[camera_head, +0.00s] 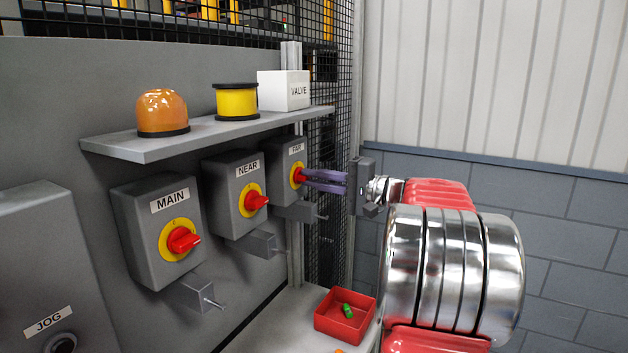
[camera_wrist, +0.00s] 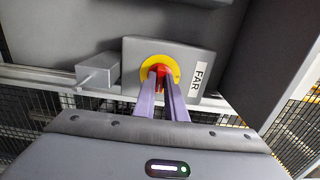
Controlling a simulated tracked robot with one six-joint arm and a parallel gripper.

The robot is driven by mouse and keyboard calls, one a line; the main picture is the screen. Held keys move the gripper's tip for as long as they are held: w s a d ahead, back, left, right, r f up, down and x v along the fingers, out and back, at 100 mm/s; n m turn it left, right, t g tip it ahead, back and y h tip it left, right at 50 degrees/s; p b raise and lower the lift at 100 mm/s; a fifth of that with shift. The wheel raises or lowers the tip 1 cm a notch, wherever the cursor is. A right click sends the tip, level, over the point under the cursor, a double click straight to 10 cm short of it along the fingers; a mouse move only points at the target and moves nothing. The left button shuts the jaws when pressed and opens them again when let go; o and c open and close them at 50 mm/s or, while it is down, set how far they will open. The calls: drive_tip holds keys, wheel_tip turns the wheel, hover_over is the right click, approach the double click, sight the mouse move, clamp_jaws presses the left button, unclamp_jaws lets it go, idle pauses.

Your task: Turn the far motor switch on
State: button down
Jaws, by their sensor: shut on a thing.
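The far motor switch (camera_head: 288,166) is the rightmost of the grey switch boxes on the panel, with a red knob (camera_head: 299,174) on a yellow disc. In the wrist view its box (camera_wrist: 198,62) carries the label FAR, and the red knob (camera_wrist: 161,72) shows between my fingertips. My gripper (camera_head: 308,178) reaches in from the right with its purple fingers at the knob. The fingers are closed on the knob from both sides. They partly hide the knob, so I cannot tell its exact angle.
The NEAR switch (camera_head: 238,190) and MAIN switch (camera_head: 160,232) stand to the left. A red tray (camera_head: 345,322) with a green piece lies below.

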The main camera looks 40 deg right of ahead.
drive_tip(key=shift+d+f, duration=0.15)
drive_tip(key=shift+d, duration=0.05)
drive_tip(key=c, duration=2.1)
unclamp_jaws()
drive_tip(key=o, duration=0.3)
drive_tip(key=shift+a, duration=0.1)
drive_tip(key=shift+s, duration=0.1)
drive_tip(key=v, duration=1.3)
drive_tip(key=shift+s, duration=0.35)
